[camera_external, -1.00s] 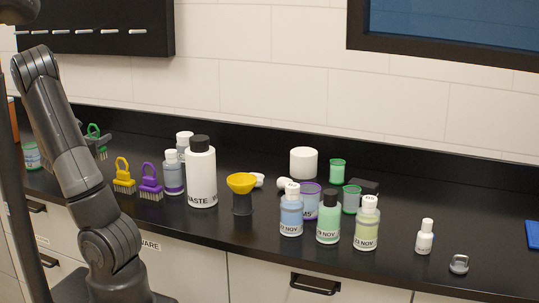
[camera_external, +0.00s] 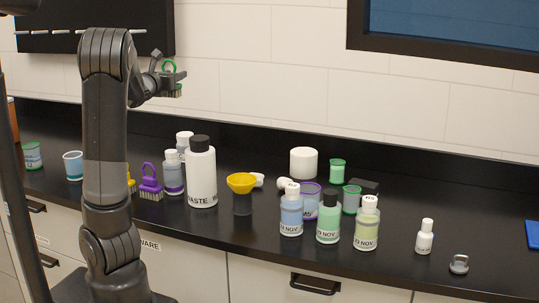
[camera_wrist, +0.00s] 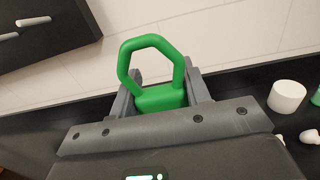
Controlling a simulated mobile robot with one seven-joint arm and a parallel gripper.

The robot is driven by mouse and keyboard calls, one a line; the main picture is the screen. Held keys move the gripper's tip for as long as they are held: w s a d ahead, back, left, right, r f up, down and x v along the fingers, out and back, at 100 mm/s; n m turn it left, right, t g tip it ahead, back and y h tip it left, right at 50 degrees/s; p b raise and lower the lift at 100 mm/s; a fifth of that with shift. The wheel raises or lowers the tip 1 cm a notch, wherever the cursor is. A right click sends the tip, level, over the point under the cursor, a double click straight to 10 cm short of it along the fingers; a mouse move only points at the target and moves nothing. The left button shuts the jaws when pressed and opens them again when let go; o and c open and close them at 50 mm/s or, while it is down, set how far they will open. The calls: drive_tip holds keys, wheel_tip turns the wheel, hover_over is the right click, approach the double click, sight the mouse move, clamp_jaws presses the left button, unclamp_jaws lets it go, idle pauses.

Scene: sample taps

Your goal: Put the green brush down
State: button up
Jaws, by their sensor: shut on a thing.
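The green brush (camera_wrist: 160,97) is held between the jaws of my gripper (camera_wrist: 161,92) in the wrist view, its loop handle standing up from the jaws. In the external view my gripper (camera_external: 172,76) is raised well above the counter, in front of the tiled wall. The gripper is shut on the brush, which touches nothing else.
The black counter (camera_external: 440,205) holds a purple brush (camera_external: 150,182), a yellow brush (camera_external: 131,181) partly behind my arm, a large white waste bottle (camera_external: 201,178), a yellow funnel (camera_external: 241,183) and several small bottles and beakers. The counter's right part has free room. A dark rack (camera_external: 95,40) hangs upper left.

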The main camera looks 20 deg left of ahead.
drive_tip(key=d+r, duration=0.2)
drive_tip(key=d, duration=0.5)
drive_tip(key=d+r, duration=0.2)
drive_tip(key=d, duration=0.6)
drive_tip(key=shift+w+r, duration=0.2)
drive_tip(key=shift+r, duration=0.15)
drive_tip(key=shift+a, duration=0.15)
drive_tip(key=w+a+f, duration=0.1)
drive_tip(key=a+f, duration=0.6)
drive_tip(key=a, duration=0.4)
drive_tip(key=w+a+f, duration=0.1)
drive_tip(key=a+f, duration=0.5)
drive_tip(key=a, duration=0.4)
drive_tip(key=shift+s+a+f, duration=0.3)
drive_tip(key=shift+a+f, duration=2.6)
drive_tip(key=shift+f, duration=0.45)
drive_tip(key=shift+s+a+f, duration=0.35)
drive_tip(key=shift+a+f, duration=2.55)
drive_tip(key=shift+f, duration=0.4)
drive_tip(key=shift+s+a+f, duration=0.3)
drive_tip(key=shift+a+f, duration=2.6)
drive_tip(key=shift+f, duration=0.45)
drive_tip(key=shift+f, duration=0.15)
